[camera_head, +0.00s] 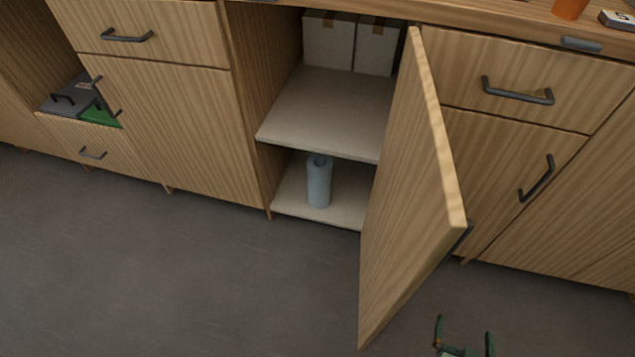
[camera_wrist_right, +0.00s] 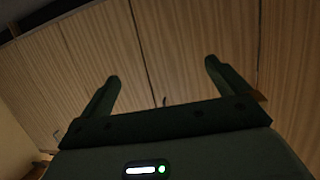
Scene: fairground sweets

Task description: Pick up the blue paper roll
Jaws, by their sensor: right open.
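The blue paper roll (camera_head: 319,182) stands upright on the bottom shelf (camera_head: 345,212) of the open cabinet in the head view. My right gripper (camera_head: 463,335) is at the bottom edge of the head view, to the right of the open cabinet door (camera_head: 412,200), on the other side of that door from the roll. It is open and empty. In the right wrist view my right gripper (camera_wrist_right: 162,78) has its two fingers apart, with wooden cabinet fronts beyond them. The roll is not in the right wrist view. My left gripper is not in view.
The open door juts out over the floor between my right gripper and the roll. A middle shelf (camera_head: 330,110) hangs above the roll, with white boxes (camera_head: 328,42) at its back. Grey floor (camera_head: 190,270) in front of the cabinet's left side is clear.

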